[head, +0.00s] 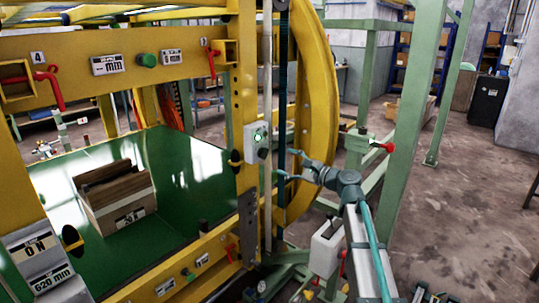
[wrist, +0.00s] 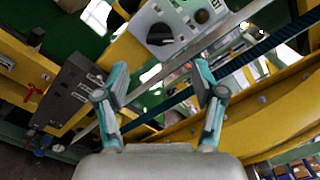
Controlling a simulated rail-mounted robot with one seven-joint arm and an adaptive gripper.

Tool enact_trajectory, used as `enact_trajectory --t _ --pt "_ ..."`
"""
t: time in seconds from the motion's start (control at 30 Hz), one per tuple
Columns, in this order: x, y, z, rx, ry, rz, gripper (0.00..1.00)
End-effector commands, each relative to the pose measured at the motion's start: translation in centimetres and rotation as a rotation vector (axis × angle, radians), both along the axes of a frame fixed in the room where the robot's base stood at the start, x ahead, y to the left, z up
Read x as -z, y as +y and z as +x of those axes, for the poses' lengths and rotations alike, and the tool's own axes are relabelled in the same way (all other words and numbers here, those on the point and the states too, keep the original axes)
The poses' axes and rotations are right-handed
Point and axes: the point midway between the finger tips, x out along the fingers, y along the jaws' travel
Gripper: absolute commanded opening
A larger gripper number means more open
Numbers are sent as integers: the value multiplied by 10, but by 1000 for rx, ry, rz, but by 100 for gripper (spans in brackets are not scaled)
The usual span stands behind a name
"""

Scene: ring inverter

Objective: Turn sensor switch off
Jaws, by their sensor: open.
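The sensor switch is a small light-grey box (head: 257,136) on the yellow frame's upright, with a lit green lamp and a black knob (head: 263,154). In the wrist view the switch box (wrist: 178,14) is at the top middle, its dark round knob (wrist: 160,35) facing me. My gripper (head: 283,163) is to the right of the box and slightly lower in the head view. In the wrist view my gripper (wrist: 160,68) is open, its two teal-grey fingers spread wide with nothing between them. The knob lies ahead of the gap, apart from the fingers. The knob's exact setting is unclear.
A dark toothed belt (head: 282,100) and a pale rail (head: 267,70) run close beside the box. The large yellow ring (head: 318,90) and a green post (head: 413,120) stand near my arm. A brown stack (head: 118,195) sits on the green platform at left.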

Motion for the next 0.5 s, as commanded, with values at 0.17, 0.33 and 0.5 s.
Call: enact_trajectory --t 0.17,0.33,0.5 --pt "-3 26 19 -3 -2 -1 69" --pt "-2 50 36 -3 0 -2 69" --pt "-2 67 48 -2 -2 -2 69"
